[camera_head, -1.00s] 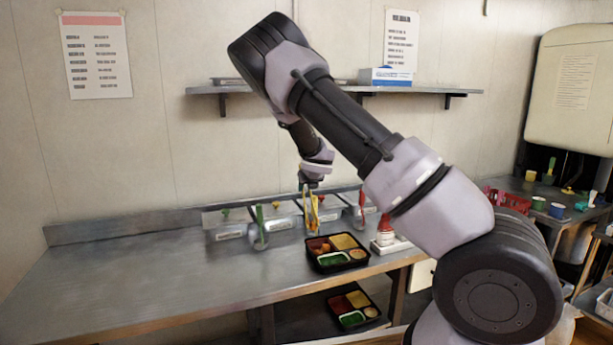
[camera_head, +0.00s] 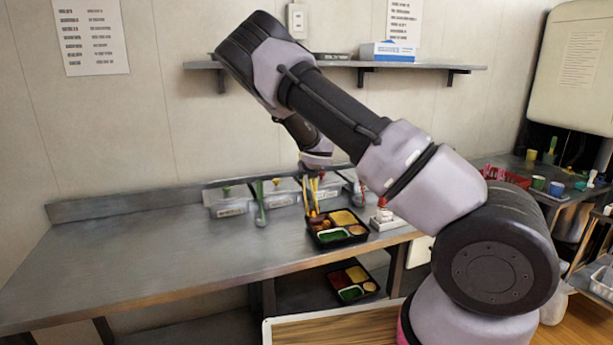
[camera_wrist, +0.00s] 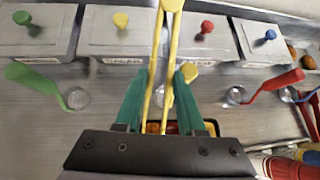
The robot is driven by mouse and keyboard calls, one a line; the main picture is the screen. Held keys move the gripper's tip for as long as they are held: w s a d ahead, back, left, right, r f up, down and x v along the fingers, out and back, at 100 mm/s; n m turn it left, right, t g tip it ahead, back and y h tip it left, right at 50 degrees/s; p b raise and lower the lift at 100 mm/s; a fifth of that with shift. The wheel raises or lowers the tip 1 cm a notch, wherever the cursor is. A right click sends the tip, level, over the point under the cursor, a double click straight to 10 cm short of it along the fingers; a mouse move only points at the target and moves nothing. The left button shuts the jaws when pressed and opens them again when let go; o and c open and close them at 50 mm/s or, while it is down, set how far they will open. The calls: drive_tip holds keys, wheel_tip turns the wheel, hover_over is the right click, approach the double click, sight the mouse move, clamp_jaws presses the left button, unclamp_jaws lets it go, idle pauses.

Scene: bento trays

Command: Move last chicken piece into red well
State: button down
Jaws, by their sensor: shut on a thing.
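My gripper (camera_head: 314,172) is shut on a pair of yellow tongs (camera_head: 313,197). In the wrist view, the green fingers (camera_wrist: 161,88) close around the yellow tong arms (camera_wrist: 155,75). The tongs point down at the back left of a black bento tray (camera_head: 367,236), over its red well (camera_head: 322,223). Brownish-orange pieces show in that well. Whether the tong tips hold a chicken piece is too small to tell. The tray's other wells hold yellow, green and tan fillings. In the wrist view, the tray is mostly hidden behind my gripper.
Lidded bins (camera_head: 232,206) line the back of the counter (camera_head: 150,255), with a green-handled utensil (camera_head: 261,203) in front. A second tray (camera_head: 352,284) is on the lower shelf. The counter's left is clear.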

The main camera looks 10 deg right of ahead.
drive_tip(key=shift+f, duration=1.5)
drive_tip(key=c, duration=0.9)
unclamp_jaws()
wheel_tip(320, 180, up, 12)
drive_tip(key=shift+r, duration=0.1)
drive_tip(key=shift+c, duration=0.7)
